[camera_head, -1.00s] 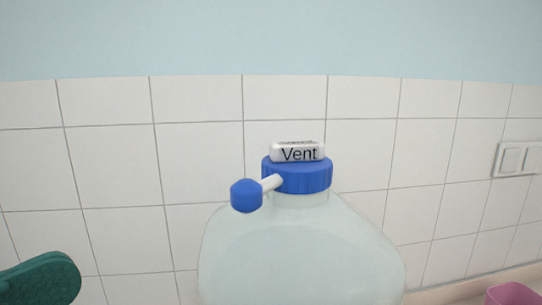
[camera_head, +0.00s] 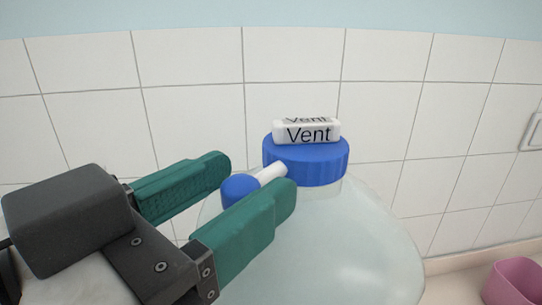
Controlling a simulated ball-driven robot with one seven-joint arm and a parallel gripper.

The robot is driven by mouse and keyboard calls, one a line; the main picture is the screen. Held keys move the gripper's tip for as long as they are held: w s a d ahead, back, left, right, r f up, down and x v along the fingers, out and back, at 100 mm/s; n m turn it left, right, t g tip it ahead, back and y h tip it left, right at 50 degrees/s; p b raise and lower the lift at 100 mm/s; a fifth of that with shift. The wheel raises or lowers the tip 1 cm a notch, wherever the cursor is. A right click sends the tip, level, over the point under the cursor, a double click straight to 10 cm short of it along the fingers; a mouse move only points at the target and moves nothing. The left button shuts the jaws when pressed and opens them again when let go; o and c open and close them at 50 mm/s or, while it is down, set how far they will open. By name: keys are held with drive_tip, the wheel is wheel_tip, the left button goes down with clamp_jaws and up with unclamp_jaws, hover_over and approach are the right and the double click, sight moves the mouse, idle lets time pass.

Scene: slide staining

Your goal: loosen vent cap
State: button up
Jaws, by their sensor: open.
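A translucent jug (camera_head: 345,245) stands before the tiled wall with a ribbed blue lid (camera_head: 318,163) on its neck. A white "Vent" cap (camera_head: 307,132) sits on top of the lid. A white spout (camera_head: 271,173) sticks out to the left and ends in a blue knob (camera_head: 239,188). My gripper (camera_head: 250,177) comes in from the left with its green fingers open. The knob lies between the fingers in the picture, and the near finger hides part of the knob and spout. I cannot tell whether either finger touches it.
A pink container (camera_head: 513,281) stands on the counter at the lower right. A wall switch (camera_head: 536,132) is at the right edge. The tiled wall (camera_head: 400,110) is behind the jug. The space right of the lid is clear.

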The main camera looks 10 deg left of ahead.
drive_tip(key=shift+w+d, duration=0.35)
drive_tip(key=shift+w, duration=0.25)
drive_tip(key=shift+c, duration=0.4)
clamp_jaws()
